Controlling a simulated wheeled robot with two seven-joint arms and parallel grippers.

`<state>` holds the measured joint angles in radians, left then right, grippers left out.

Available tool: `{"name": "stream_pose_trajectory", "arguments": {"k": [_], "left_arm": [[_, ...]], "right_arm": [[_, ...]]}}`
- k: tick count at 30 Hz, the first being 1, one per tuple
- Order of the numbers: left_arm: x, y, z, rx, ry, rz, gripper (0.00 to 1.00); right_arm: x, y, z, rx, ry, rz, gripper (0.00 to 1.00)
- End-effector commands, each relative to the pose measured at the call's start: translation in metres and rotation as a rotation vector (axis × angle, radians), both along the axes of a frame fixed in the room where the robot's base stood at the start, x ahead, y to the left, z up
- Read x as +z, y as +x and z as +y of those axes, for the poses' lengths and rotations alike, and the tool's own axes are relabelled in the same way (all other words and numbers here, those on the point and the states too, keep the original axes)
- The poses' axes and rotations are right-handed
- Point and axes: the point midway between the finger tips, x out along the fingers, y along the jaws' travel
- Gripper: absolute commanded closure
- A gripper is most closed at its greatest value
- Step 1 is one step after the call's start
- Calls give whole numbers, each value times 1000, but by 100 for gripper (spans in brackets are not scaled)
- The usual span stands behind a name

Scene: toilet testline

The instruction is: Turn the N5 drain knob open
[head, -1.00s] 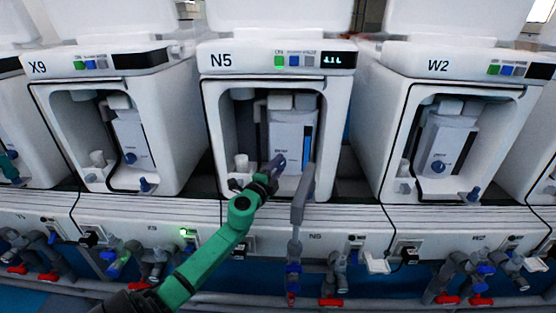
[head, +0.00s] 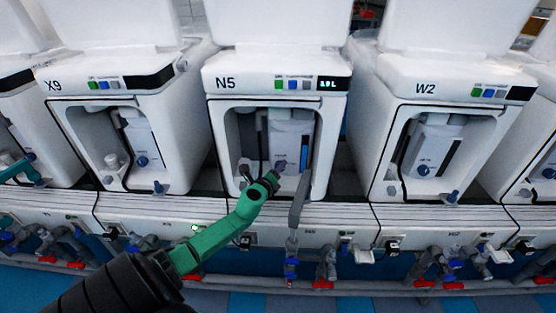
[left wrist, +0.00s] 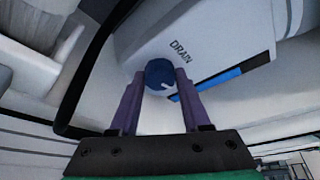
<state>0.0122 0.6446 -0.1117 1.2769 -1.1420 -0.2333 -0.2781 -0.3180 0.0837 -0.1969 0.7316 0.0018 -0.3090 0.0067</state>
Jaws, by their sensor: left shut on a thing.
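The N5 unit (head: 222,100) stands in the middle of the head view, with a white tank inside its open bay. In the left wrist view the blue drain knob (left wrist: 160,74) sits on the tank's face under the word DRAIN, with a white mark on its lower right. My left gripper (left wrist: 158,88) has its two purple fingers on either side of the knob, shut on it. In the head view my left gripper (head: 277,173) reaches into the N5 bay and largely hides the knob. My right gripper is not in view.
Unit X9 (head: 75,95) stands to the left and unit W2 (head: 400,90) to the right. A grey pipe (head: 296,205) stands just right of my left gripper. Pipes with blue and red valves (head: 325,270) run below the units.

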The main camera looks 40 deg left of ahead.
Motion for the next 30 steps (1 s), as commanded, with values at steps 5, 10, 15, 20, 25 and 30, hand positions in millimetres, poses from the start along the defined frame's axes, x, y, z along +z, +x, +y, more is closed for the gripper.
{"name": "stream_pose_trajectory", "arguments": {"k": [5, 10, 15, 20, 25, 30], "left_arm": [[4, 0, -1, -2, 78, 62, 100], [1, 0, -1, -2, 123, 97, 100], [0, 0, -2, -2, 142, 110, 100], [-1, 0, -2, -2, 146, 114, 100], [-1, 0, -2, -2, 146, 114, 100], [-1, 0, -1, -2, 146, 112, 23]], "right_arm": [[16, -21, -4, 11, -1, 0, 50], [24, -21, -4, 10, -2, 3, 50], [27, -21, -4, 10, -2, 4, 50], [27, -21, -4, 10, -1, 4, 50], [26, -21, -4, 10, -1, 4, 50], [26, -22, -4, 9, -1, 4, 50]]}}
